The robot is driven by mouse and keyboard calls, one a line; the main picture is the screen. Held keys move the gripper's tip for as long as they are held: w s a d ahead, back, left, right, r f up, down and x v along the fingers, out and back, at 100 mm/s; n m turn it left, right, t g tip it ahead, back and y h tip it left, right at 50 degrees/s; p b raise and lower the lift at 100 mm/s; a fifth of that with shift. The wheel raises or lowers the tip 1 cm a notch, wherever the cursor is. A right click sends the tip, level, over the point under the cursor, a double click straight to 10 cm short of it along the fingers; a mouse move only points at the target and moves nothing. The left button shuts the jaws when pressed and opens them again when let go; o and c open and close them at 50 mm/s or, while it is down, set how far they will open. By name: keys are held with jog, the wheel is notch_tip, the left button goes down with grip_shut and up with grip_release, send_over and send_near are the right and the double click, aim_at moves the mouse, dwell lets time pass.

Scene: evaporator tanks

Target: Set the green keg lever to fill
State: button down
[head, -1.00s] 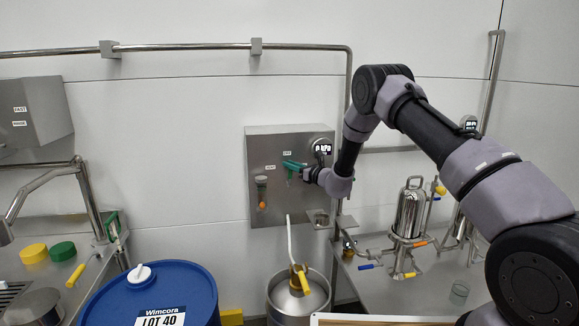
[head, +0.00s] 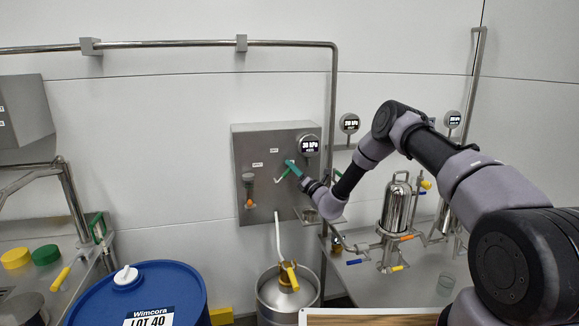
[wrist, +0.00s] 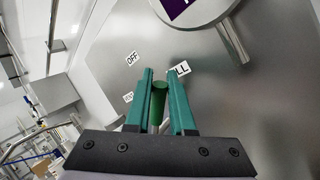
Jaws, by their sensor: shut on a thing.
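The green keg lever (wrist: 158,104) is between the two teal fingers of my gripper (wrist: 161,73) in the wrist view. My gripper is shut on it. In the wrist view the lever's end is near a partly covered label ending in "LL" (wrist: 183,68), with the "OFF" label (wrist: 132,58) farther left. In the head view my gripper (head: 291,167) is at the steel panel (head: 245,140), its fingers slanting up and left. A green piece of the lever (head: 283,176) shows below and left of the fingers. The rest of the lever is hidden by the fingers.
An orange-tipped fitting (head: 249,192) is at the panel's left. A steel keg (head: 287,298) with a yellow handle stands below, a blue drum (head: 140,280) at left, and a steel filter housing (head: 397,208) at right.

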jog(key=shift+d+f+m, duration=0.2)
jog(key=shift+m, duration=0.2)
jog(key=c, duration=0.8)
grip_release()
jog(key=shift+o, duration=0.2)
jog(key=v, duration=1)
jog(key=shift+s+f, duration=0.3)
jog(key=shift+d, duration=0.15)
